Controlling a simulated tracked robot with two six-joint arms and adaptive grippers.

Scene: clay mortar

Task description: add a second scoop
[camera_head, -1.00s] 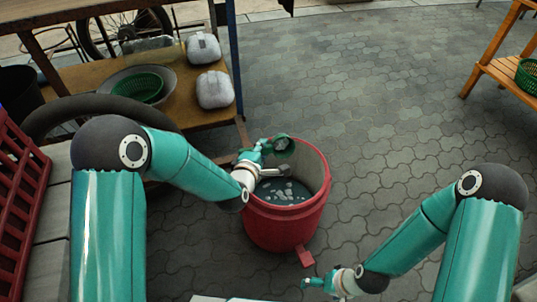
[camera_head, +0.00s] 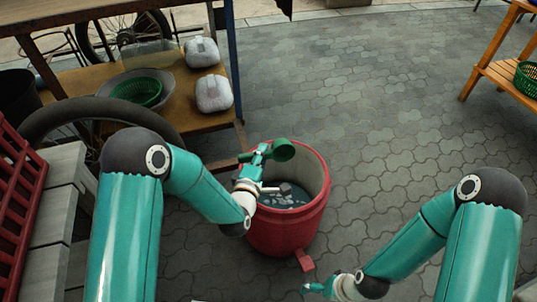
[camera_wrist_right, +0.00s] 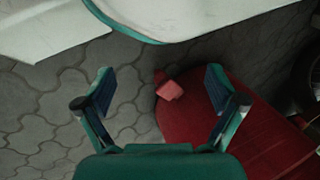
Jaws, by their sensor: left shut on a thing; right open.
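The red bucket (camera_head: 287,232) stands on the paving in front of me, with dark contents and pale bits (camera_head: 290,199) inside. My left gripper (camera_head: 262,157) is over the bucket's left rim, shut on a green scoop (camera_head: 284,149). The scoop's round cup is above the bucket's back part; I cannot tell whether it holds anything. My right gripper (camera_head: 318,288) is low at the front, right of the bucket and empty. In the right wrist view its fingers (camera_wrist_right: 162,90) are spread, with the red bucket (camera_wrist_right: 235,130) beyond them.
A red crate (camera_head: 20,205) is at far left, a wooden shelf (camera_head: 505,78) at right. The paving between is clear.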

